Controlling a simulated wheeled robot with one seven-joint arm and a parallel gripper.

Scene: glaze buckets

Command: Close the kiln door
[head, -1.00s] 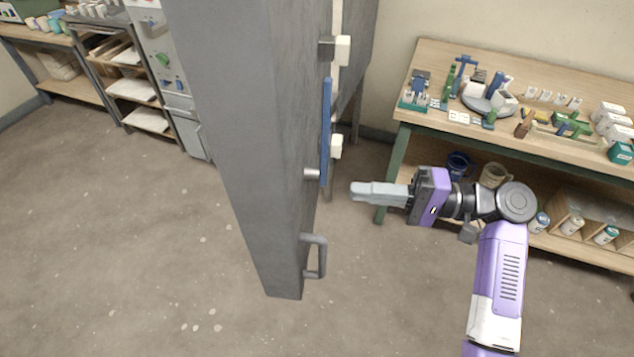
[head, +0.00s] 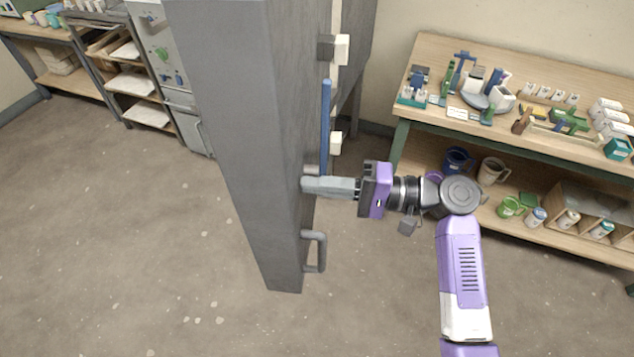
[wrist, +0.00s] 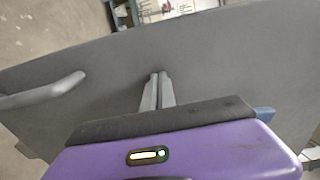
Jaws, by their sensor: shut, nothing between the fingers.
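The kiln door (head: 245,150) is a tall grey slab standing open, edge towards me, in the head view. It fills much of the wrist view (wrist: 225,75). A grey D-shaped handle (head: 321,252) is low on its right face; it shows at the left of the wrist view (wrist: 45,94). My gripper (head: 306,184) is shut and empty, pointing left, with its fingertips at the door's right face above the handle. In the wrist view its fingertips (wrist: 158,78) overlap the panel beside the handle; I cannot tell whether they touch it.
A blue vertical bar (head: 326,125) and white blocks show beside the door. A wooden workbench (head: 440,55) with tools, mugs and jars stands at the right, behind my arm. Shelves and a grey cabinet (head: 165,60) stand at the back left. The floor left of the door is clear.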

